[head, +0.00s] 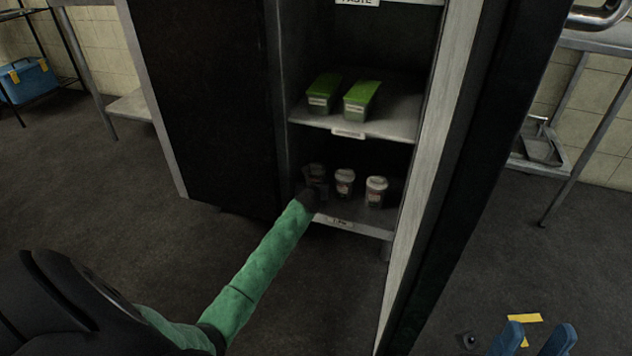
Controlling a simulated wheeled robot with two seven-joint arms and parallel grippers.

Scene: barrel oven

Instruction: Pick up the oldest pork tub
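Small white-lidded tubs stand in a row on the lower shelf (372,227) of the open cabinet. The middle tub (344,182) and the right tub (376,191) show clearly, with labels too small to read. A darker shape at the row's left end, perhaps another tub, is mostly hidden by my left gripper (315,178). My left arm reaches into the cabinet there; the gripper's fingers are too dark to tell whether they are open or hold anything. My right gripper (537,334) is at the bottom right, its two blue fingers apart and empty, far from the tubs.
Two green-lidded containers (342,96) stand on the shelf above. A blue cooler (30,80) sits on a rack at far left. The floor in front is mostly clear.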

